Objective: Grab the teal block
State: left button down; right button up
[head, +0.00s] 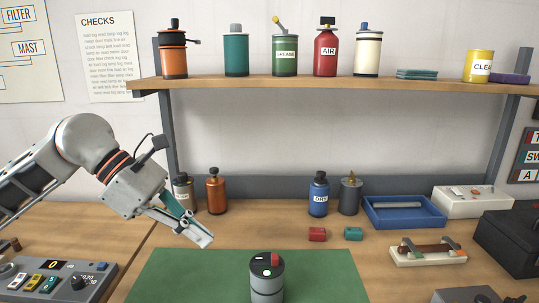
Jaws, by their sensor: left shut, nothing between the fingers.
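The teal block (353,234) is a small block lying on the wooden bench, right of centre in the head view. A red block (317,234) of like size lies just to its left, with a small gap between them. My left gripper (207,239) is shut and empty, pointing down and to the right above the left part of the green mat. It is well to the left of the teal block and apart from it. Nothing covers the teal block. My right gripper does not show.
The green mat (180,275) lies in front. A grey cylinder with a black top (266,280) stands at its middle. A blue bottle (318,197) and a grey can (350,197) stand behind the blocks. A blue tray (405,225) and a brown-handled tool (428,248) are to the right.

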aim_at(350, 234)
jog(key=k+l, duration=0.1)
jog(key=k, duration=0.35)
jog(key=k+l, duration=0.1)
jog(key=k, duration=0.3)
